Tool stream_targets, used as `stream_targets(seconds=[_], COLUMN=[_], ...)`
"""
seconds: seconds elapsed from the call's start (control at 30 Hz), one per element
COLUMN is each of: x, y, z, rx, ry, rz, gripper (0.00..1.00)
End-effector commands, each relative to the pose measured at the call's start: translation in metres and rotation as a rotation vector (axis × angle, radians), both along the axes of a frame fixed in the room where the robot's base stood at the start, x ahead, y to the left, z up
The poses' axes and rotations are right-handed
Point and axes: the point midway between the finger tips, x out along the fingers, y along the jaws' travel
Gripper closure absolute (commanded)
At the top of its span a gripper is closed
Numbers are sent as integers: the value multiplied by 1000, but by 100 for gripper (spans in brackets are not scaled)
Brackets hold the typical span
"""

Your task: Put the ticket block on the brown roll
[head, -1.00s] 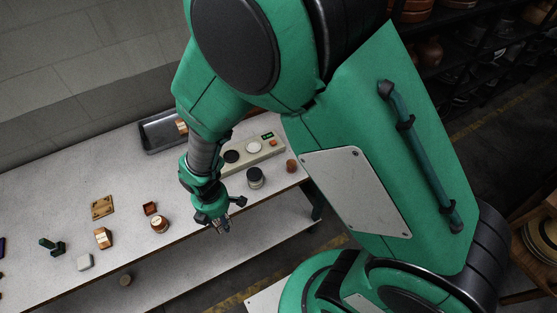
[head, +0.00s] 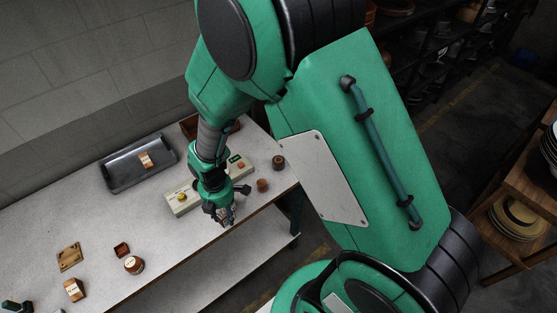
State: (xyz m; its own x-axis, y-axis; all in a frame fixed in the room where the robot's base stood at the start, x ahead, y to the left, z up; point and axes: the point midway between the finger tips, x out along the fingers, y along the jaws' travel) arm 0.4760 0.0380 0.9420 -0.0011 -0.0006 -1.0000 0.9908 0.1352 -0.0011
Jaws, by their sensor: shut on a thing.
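My gripper (head: 226,218) points down over the front edge of the table, right of the middle. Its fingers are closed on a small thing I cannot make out. A small orange-brown block with a white label (head: 146,160) lies in the grey tray, and a similar block (head: 74,290) stands at the front left. I cannot tell which is the ticket block. A dark brown roll-like piece (head: 279,162) stands at the table's right end, right of my gripper and apart from it. A smaller reddish-brown cylinder (head: 262,185) stands nearer.
A pale device (head: 182,202) with a yellow knob lies behind my gripper, partly hidden by my arm. The grey tray (head: 112,183) is at the back left. The middle front is clear.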

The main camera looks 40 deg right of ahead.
Motion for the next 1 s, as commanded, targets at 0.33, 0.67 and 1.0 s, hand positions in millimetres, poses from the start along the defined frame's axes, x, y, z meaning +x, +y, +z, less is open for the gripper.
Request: stream_targets(seconds=[0.33,0.67,1.0], x=[7,5,-9], y=[-64,-131,-203], z=[8,16,24], rx=[0,0,0], ry=[0,0,1], rz=[-39,-75,-113], gripper=[91,91,91])
